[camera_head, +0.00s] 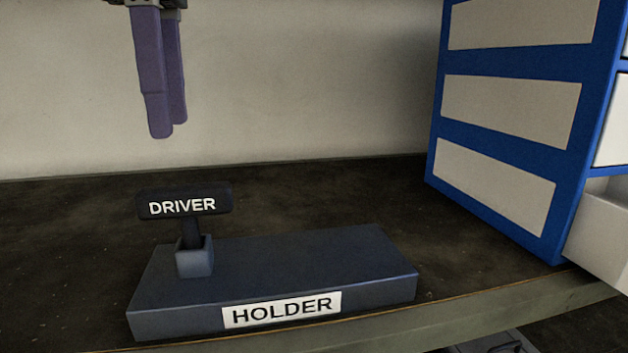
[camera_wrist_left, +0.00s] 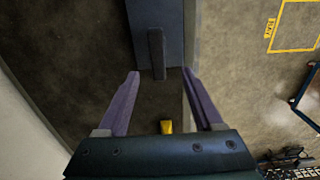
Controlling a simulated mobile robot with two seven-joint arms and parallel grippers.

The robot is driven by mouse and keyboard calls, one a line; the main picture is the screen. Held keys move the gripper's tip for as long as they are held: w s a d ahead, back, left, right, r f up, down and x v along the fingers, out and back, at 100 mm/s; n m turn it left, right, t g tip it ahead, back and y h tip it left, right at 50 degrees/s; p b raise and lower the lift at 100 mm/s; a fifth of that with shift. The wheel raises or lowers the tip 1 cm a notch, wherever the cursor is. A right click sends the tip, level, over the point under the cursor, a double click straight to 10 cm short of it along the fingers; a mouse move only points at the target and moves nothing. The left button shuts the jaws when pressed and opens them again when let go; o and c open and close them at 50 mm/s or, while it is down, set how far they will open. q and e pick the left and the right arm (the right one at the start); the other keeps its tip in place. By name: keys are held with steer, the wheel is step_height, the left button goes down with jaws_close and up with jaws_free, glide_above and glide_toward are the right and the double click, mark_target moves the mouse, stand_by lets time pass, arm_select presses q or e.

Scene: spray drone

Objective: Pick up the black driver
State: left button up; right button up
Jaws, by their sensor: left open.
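The black driver (camera_head: 184,203) has a T-shaped handle with a white DRIVER label. It stands upright in a small square socket at the left end of the dark blue-grey holder (camera_head: 330,262). In the left wrist view the driver (camera_wrist_left: 157,55) shows as a dark bar over the holder (camera_wrist_left: 172,14), near the gap between the fingertips. My left gripper (camera_head: 168,130) points down with purple fingers, above and slightly left of the driver, apart from it. It is open and empty in the left wrist view (camera_wrist_left: 162,73). My right gripper is not in view.
A blue cabinet (camera_head: 436,157) with pale panels stands at the right, with a pale drawer (camera_head: 600,232) pulled out. The holder sits near the front edge of the dark bench (camera_head: 340,190). A small yellow object (camera_wrist_left: 166,127) shows between my fingers in the wrist view.

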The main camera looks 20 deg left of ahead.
mark_target(182, 187)
arm_select(q)
step_height(182, 187, down, 4)
steer(key=shift+f+p, duration=0.2)
steer(key=shift+p, duration=0.4)
step_height(182, 187, down, 5)
steer(key=p, duration=0.2)
steer(key=shift+w+f+p, duration=0.1)
steer(key=shift+w+p, duration=0.05)
steer(key=shift+p, duration=0.2)
steer(key=shift+f, duration=0.2)
jaws_close()
